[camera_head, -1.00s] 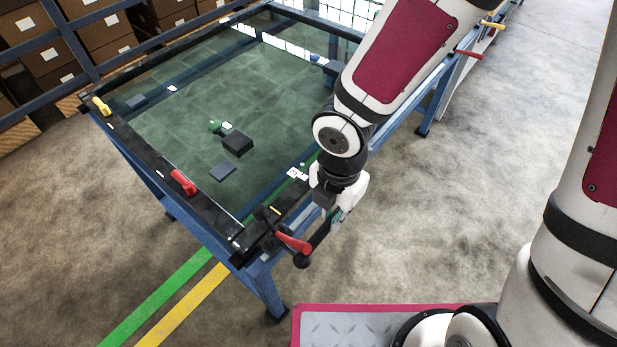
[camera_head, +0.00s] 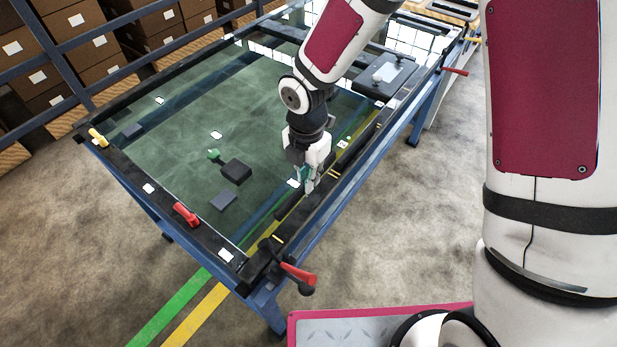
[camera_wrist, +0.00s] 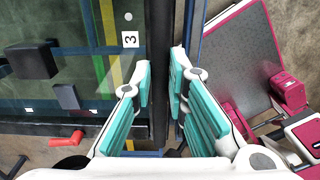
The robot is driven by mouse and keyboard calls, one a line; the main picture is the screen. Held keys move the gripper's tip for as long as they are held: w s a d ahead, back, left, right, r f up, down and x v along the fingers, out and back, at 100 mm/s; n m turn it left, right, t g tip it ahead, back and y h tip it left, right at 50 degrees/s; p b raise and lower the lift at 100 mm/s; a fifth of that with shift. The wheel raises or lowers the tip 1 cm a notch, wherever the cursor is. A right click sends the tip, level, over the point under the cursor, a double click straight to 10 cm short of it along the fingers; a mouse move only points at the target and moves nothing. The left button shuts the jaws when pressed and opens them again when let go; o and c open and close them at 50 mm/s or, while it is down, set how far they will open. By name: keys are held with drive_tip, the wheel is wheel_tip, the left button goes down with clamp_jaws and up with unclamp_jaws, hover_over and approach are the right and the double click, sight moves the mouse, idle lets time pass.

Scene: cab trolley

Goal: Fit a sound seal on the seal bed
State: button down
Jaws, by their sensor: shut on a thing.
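My gripper (camera_head: 308,186) is over the right-hand rail of the glass-topped frame, fingers pointing down. Its teal-padded fingers (camera_wrist: 160,95) are shut on a thin dark strip, which looks like a seal (camera_head: 289,212). The strip lies along the rail direction, and the fingers hide its middle. I cannot tell whether it touches the rail or is just above it. The black rail (camera_head: 300,233), which seems to hold the seal bed, runs beside the glass. In the wrist view a dark band (camera_wrist: 157,20) runs up beyond the fingers. The seal's condition cannot be told.
A red lever (camera_head: 298,274) stands at the near corner. A red clamp (camera_head: 186,213) and a yellow clamp (camera_head: 98,137) sit on the left rail. A black block (camera_head: 236,170) and a grey block (camera_head: 223,201) lie on the glass. A dark tray (camera_head: 372,87) is at the far right.

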drive_tip(key=shift+f+b, duration=2.55)
drive_tip(key=shift+f, duration=1.2)
drive_tip(key=c, duration=1.5)
unclamp_jaws()
wheel_tip(320, 180, up, 12)
